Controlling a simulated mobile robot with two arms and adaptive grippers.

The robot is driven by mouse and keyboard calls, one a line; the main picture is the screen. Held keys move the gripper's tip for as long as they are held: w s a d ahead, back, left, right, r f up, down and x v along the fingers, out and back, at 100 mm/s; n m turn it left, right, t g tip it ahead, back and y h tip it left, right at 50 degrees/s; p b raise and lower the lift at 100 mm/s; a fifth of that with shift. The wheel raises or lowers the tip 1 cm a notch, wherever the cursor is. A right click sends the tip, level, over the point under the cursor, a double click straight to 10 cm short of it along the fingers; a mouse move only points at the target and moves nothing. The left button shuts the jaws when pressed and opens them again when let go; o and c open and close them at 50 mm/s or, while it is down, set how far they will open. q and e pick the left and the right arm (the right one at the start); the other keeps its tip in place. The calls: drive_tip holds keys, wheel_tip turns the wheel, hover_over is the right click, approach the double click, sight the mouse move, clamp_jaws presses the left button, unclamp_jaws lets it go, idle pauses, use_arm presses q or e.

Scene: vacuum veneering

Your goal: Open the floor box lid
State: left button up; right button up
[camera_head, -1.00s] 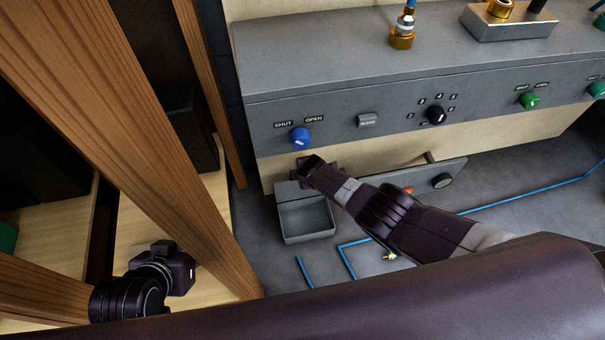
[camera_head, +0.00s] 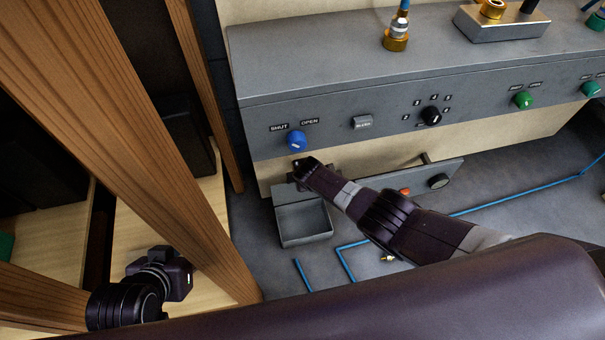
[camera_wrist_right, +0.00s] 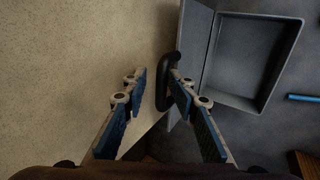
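The grey floor box (camera_head: 304,240) stands on the floor below the control panel, and I see into its empty inside. Its grey lid (camera_wrist_right: 193,50) stands raised along the box's edge in the right wrist view. A black handle (camera_wrist_right: 166,85) sits on the lid's side away from the box. My right gripper (camera_head: 303,163) is at the lid; in the right wrist view its fingers (camera_wrist_right: 156,78) are apart, with the handle between them, close to the right fingertip. I cannot tell whether they touch. My left gripper (camera_head: 178,273) is at the lower left, fingers not discernible.
The grey control panel (camera_head: 330,85) with a blue knob (camera_head: 296,141) overhangs just above my right gripper. A blue line (camera_head: 490,206) runs along the floor. Wooden posts (camera_head: 150,130) stand near my left arm.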

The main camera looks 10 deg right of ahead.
drive_tip(key=v, duration=1.1)
drive_tip(key=shift+s+r, duration=0.2)
drive_tip(key=shift+r, duration=0.1)
drive_tip(key=shift+d, duration=0.1)
idle(0.5)
